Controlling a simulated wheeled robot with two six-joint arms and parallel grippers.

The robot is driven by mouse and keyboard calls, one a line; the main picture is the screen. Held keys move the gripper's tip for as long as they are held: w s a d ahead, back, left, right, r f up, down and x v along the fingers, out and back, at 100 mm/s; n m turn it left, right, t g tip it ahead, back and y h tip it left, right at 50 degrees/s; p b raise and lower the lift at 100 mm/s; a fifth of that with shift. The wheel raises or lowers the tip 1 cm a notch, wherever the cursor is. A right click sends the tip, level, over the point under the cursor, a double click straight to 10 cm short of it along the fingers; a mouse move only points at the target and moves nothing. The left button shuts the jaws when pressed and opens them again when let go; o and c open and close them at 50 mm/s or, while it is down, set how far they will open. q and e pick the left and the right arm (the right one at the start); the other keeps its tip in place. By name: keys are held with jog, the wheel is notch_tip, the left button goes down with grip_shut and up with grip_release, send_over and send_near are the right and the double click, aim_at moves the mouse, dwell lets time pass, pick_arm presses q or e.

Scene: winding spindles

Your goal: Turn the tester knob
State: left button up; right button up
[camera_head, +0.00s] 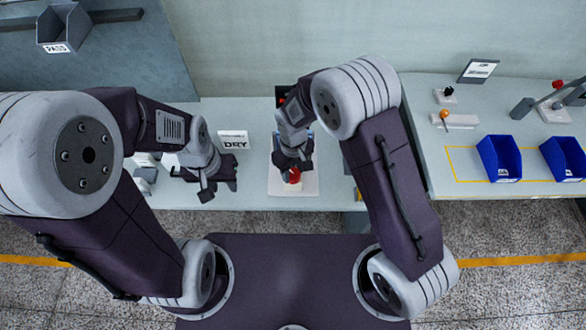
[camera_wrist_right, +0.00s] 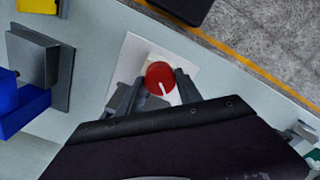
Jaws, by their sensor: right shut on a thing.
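The red tester knob (camera_head: 295,176) stands on a white square base (camera_head: 307,187) on the table in front of me. In the right wrist view the knob (camera_wrist_right: 160,77) has a short white mark on its face, pointing toward the lower right, and the base (camera_wrist_right: 133,62) shows around it. My right gripper (camera_head: 292,172) is shut on the knob, with one finger on each side; in the right wrist view its fingers (camera_wrist_right: 157,88) flank the knob. My left gripper (camera_head: 220,185) is over the table to the left of the base and holds nothing that I can see; its jaw opening is unclear.
A white sign reading DRY (camera_head: 234,140) stands behind my left gripper. A table on the right holds blue bins (camera_head: 499,158), an orange-topped piece (camera_head: 444,115) and a label stand (camera_head: 478,70). A PASS bin (camera_head: 62,27) is at the upper left.

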jog(key=m, duration=0.3)
jog(key=shift+r+m+p, duration=0.1)
jog(key=shift+m+p, duration=0.2)
jog(key=shift+m, duration=0.1)
jog(key=m, duration=0.3)
jog(key=shift+m, duration=0.3)
jog(key=m+p, duration=0.1)
jog(key=m, duration=1.2)
jog(key=shift+m+p, duration=0.3)
jog(key=shift+p, duration=0.05)
jog(key=m, duration=0.6)
jog(key=shift+m, duration=0.3)
jog(key=shift+w, duration=0.1)
jog(key=o, duration=1.4)
jog(key=shift+c, duration=0.2)
